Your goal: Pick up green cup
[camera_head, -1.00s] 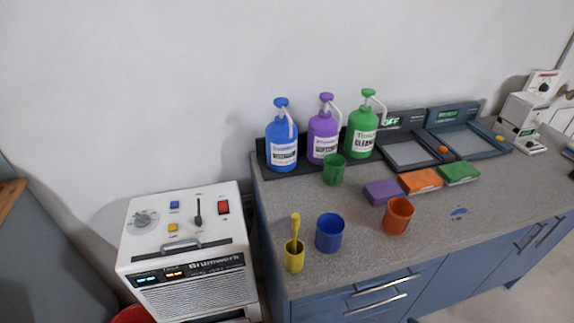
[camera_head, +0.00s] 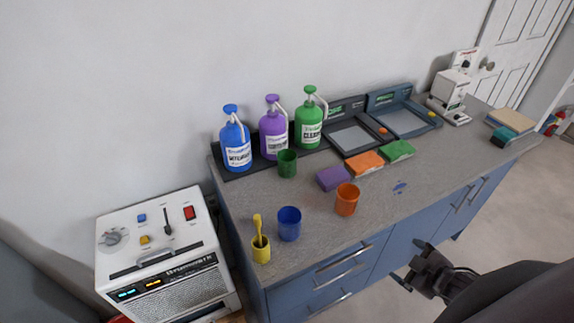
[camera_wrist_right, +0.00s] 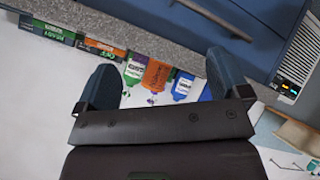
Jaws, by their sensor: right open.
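The green cup (camera_head: 287,163) stands upright on the grey countertop (camera_head: 300,250), just in front of the purple and green pump bottles. An orange cup (camera_head: 347,199), a blue cup (camera_head: 289,224) and a yellow cup (camera_head: 261,249) holding a yellow stick-like tool stand nearer the front edge. My right gripper (camera_head: 428,272) is in front of the blue cabinet, to the right of and well apart from the green cup. In the right wrist view its two fingers (camera_wrist_right: 165,78) are spread with nothing held between them. I cannot make out the green cup there. My left gripper is not in view.
Blue (camera_head: 236,145), purple (camera_head: 273,134) and green (camera_head: 310,123) pump bottles stand behind the green cup. Purple (camera_head: 333,178), orange (camera_head: 365,162) and green (camera_head: 398,150) sponge-like blocks lie to its right. A white appliance (camera_head: 165,250) stands left of the counter.

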